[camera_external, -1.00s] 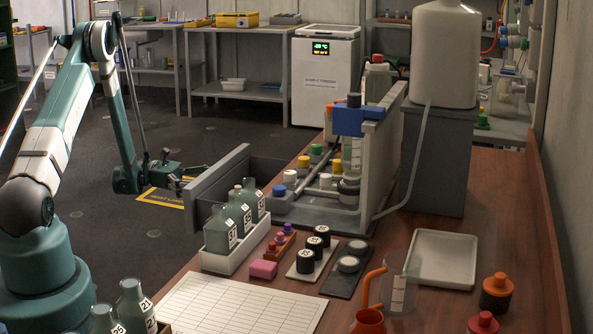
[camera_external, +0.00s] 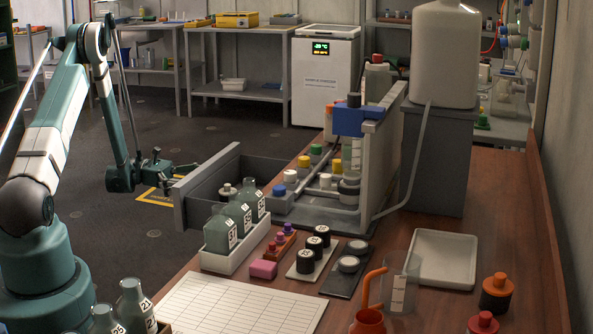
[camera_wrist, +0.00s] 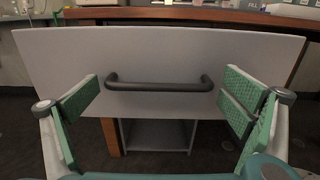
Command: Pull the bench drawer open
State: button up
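The bench drawer (camera_external: 205,189) stands pulled out at the left side of the bench, its grey front panel away from the bench and its inside partly showing. In the wrist view the drawer front (camera_wrist: 160,55) fills the upper middle, with a dark bar handle (camera_wrist: 160,85) across it. My gripper (camera_external: 178,171) is just left of the drawer front. In the wrist view my gripper (camera_wrist: 160,92) has its green-padded fingers wide apart, one beyond each end of the handle. The handle shows uncovered between them; I cannot tell whether anything touches it.
A white rack (camera_external: 238,262) of labelled bottles stands beside the drawer, hiding part of it. A pale-capped item (camera_external: 228,191) shows behind them, seemingly inside the drawer. A grey-white panel (camera_external: 382,170) with fittings stands on the bench.

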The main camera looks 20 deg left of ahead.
jog(key=a, duration=0.7)
jog(key=shift+a, duration=0.25)
dwell(0.6)
jog(key=s+d+r+m+t+y+p, duration=0.15)
jog(key=s+d+r+y, duration=0.35)
jog(key=r, duration=0.7)
jog(key=d+r+m+t+y, duration=0.1)
jog(key=d+r+m+y, duration=0.2)
jog(key=d+r, duration=0.65)
jog(key=s+a+r+m+t+y, duration=0.1)
jog(key=s+a+r+m+y, duration=0.1)
jog(key=s, duration=0.8)
jog(key=s+a+r+m+t+y+p, duration=0.1)
jog(key=s+a+r+m+t+y, duration=0.1)
jog(key=s+m, duration=0.5)
jog(key=s+a+r+m+t+y+p, duration=0.1)
jog(key=s+a+r+m+y, duration=0.3)
jog(key=s, duration=0.9)
jog(key=shift+r+t+y, duration=0.35)
jog(key=shift+r+y, duration=0.65)
jog(key=shift+r, duration=0.2)
